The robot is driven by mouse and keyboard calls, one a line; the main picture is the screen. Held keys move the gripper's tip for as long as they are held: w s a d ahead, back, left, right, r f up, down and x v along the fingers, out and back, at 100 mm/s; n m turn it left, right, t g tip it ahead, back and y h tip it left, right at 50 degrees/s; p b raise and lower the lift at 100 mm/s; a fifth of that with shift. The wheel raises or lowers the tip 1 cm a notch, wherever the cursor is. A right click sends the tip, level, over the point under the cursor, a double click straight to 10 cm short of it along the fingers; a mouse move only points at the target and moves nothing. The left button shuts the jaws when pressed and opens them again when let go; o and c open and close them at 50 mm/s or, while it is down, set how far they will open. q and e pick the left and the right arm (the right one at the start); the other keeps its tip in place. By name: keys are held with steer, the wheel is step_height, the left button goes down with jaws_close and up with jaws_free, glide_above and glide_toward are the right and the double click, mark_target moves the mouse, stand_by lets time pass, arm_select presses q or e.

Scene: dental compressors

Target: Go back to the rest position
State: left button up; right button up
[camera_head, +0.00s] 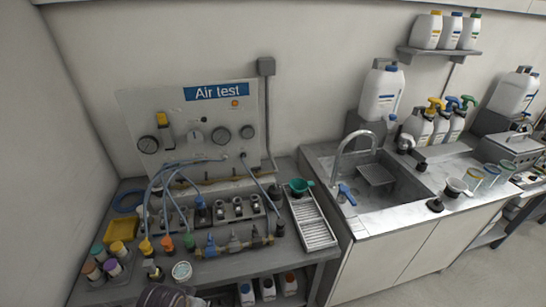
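Neither of my grippers can be made out in the head view. A dark rounded shape (165,295) is cut off by the bottom edge at the left, and I cannot tell what it is. The task names no object. The head view looks down on a bench with an air test panel (190,130) and a sink counter to its right.
The left bench holds hoses, fittings, bottles (100,265), a yellow bin (93,229) and a ribbed metal tray (313,222). The counter has a sink (377,183), a faucet (350,145), spray bottles (438,120) and cups. Open floor (460,265) shows at lower right.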

arm_select(q)
steer(key=s+a+f+g+b, duration=0.1)
steer(key=s+f+b, duration=0.1)
steer(key=f, duration=1.5)
steer(key=s+a+f+b, duration=0.1)
steer(key=a+f+b, duration=0.1)
steer(key=f, duration=1.5)
steer(key=s+a+f+b, duration=0.2)
steer(key=s+a+f, duration=0.1)
steer(key=s+f, duration=0.7)
steer(key=s+a+f+g+y+b, duration=0.1)
steer(key=s+a+f, duration=0.3)
steer(key=s+f, duration=0.6)
step_height(320, 180, down, 3)
steer(key=shift+s+a+f+m+b, duration=0.1)
steer(key=shift+s+a+m+b, duration=0.15)
steer(key=shift+b, duration=0.6)
arm_select(e)
steer(key=w+d+f, duration=0.2)
steer(key=d+f, duration=0.4)
steer(key=f, duration=0.2)
steer(key=shift+w+d+f+h, duration=0.25)
steer(key=shift+w+f+h, duration=0.05)
steer(key=shift+w+h, duration=0.1)
steer(key=shift+s+a, duration=0.1)
arm_select(q)
steer(key=shift+d, duration=0.1)
arm_select(e)
steer(key=shift+a, duration=0.45)
steer(key=shift+d, duration=0.6)
